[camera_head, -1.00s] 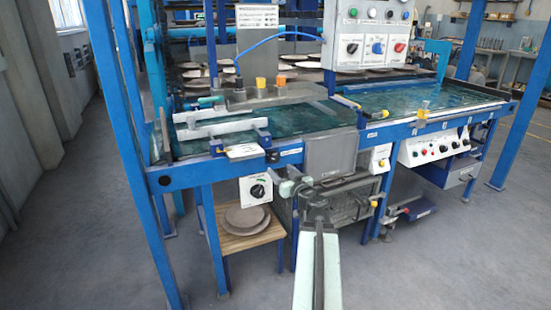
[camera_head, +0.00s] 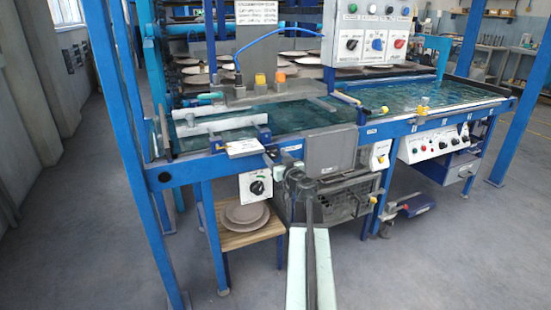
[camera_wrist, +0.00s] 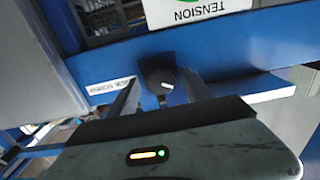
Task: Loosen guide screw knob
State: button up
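A round black knob (camera_wrist: 160,75) with a white pointer mark sits on the blue front beam (camera_wrist: 235,50) in the wrist view. A small label (camera_wrist: 100,88) lies to its left, too small to read surely. My gripper (camera_wrist: 160,78) is open, with one finger on either side of the knob; whether either finger touches it I cannot tell. In the head view my gripper (camera_head: 292,172) is at the front beam, left of the grey box (camera_head: 330,151), and the knob is hidden there.
A white TENSION plate (camera_wrist: 190,10) is above the knob. In the head view a white dial box (camera_head: 257,185) hangs left of my gripper, above a wooden shelf (camera_head: 240,239) with plates. A dark crate (camera_head: 345,203) is below right. The floor in front is open.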

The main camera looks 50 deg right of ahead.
grip_shut()
jog(key=shift+a+m, duration=0.1)
jog(key=shift+m, duration=0.3)
jog(key=m, duration=0.3)
jog(key=shift+m, duration=0.4)
jog(key=m, duration=1)
jog(key=shift+m, duration=2.7)
